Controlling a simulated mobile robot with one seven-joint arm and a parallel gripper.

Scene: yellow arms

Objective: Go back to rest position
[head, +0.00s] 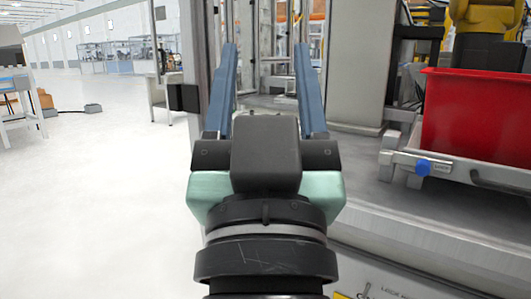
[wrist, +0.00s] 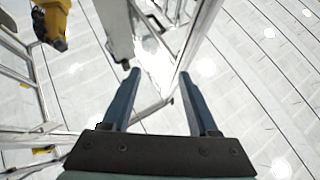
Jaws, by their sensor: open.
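My gripper (head: 266,75) is in the middle of the head view, with its two blue fingers pointing up and spread wide apart. It is open and nothing sits between the fingers. The wrist view also shows my gripper (wrist: 158,85) open and empty, with a ceiling and metal framework beyond it.
A metal frame (head: 358,65) stands just behind and right of my gripper. A red bin (head: 475,125) rests on a metal ledge (head: 430,215) at the right, below a yellow robot arm (head: 484,16). Open pale floor (head: 110,190) lies at the left, with a table (head: 162,92) farther back.

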